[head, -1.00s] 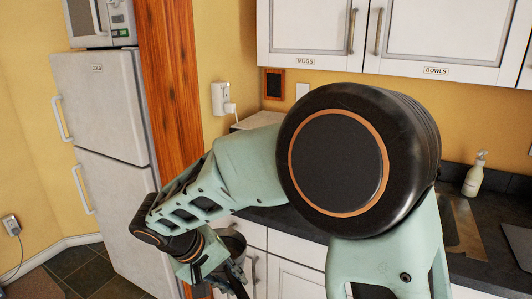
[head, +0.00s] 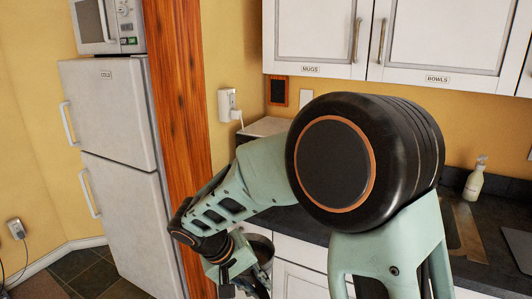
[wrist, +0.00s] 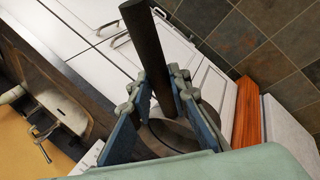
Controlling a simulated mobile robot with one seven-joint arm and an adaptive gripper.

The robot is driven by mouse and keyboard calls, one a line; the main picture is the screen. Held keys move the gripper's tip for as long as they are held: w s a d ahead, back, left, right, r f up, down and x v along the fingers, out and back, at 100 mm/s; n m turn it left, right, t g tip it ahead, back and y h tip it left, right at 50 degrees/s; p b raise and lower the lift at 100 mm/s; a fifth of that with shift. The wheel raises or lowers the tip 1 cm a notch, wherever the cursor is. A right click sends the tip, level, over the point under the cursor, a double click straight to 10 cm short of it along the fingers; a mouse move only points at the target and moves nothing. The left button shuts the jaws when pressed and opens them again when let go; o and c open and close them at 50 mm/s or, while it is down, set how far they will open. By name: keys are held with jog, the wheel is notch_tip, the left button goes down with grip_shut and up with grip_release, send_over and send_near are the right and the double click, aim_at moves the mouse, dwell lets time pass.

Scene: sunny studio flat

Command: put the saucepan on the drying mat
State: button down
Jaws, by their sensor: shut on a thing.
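My gripper (wrist: 161,92) is shut on the dark, bar-shaped handle of the saucepan (wrist: 143,32) in the wrist view. The round grey pan body shows between and behind the fingers, partly hidden by them. In the head view the saucepan (head: 262,247) shows as a grey rim beside my wrist, in front of the white lower cabinets and below counter height. My gripper (head: 243,286) is partly cut off at the bottom edge there. A flat dark grey thing (head: 521,247) lies on the counter at the right edge; I cannot tell if it is the drying mat.
The sink's tap (wrist: 38,143) shows in the wrist view. White upper cabinets (head: 440,40) hang above. A wooden panel (head: 178,120) and the fridge (head: 110,110) stand left.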

jog(key=d+m+g+p, duration=0.2)
jog(key=d+m+p, duration=0.2)
jog(key=d, duration=1.1)
jog(key=shift+w+d+f+m+h, duration=0.2)
jog(key=shift+w+f+m+h, duration=0.1)
jog(key=shift+w+f+h, duration=0.15)
jog(key=shift+r, duration=0.1)
